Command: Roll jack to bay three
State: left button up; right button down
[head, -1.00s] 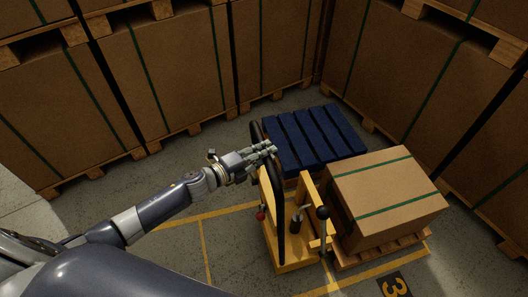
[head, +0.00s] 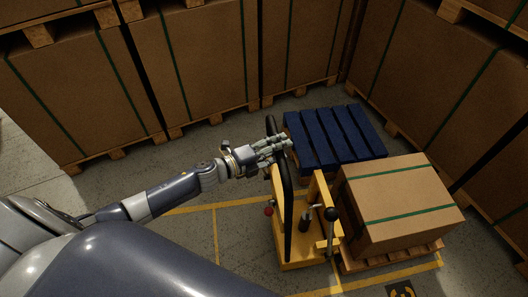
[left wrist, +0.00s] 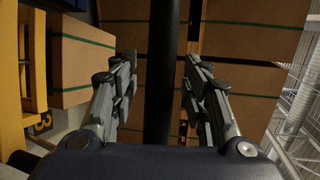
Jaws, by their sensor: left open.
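The yellow pallet jack (head: 297,245) stands in the middle of the floor, with a black handle bar (head: 287,190) and levers with a red and a black knob. A strapped carton (head: 400,195) on a wooden pallet sits right beside it. The bay marking with the 3 (head: 402,290) is partly cut off at the bottom edge. My left gripper (head: 283,148) is open at the handle's upper part. In the left wrist view the black bar (left wrist: 162,75) runs upright between the open fingers (left wrist: 163,85). I cannot tell whether they touch it. My right gripper is not in view.
A blue pallet (head: 335,138) lies behind the jack. Tall strapped cartons on pallets (head: 200,65) wall the back and right side. Yellow floor lines (head: 216,240) mark bays. Bare grey floor lies left of the jack.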

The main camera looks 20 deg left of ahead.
pick_arm(q)
jog(key=v, duration=1.1)
jog(key=shift+s+a, duration=0.2)
jog(key=shift+s, duration=0.05)
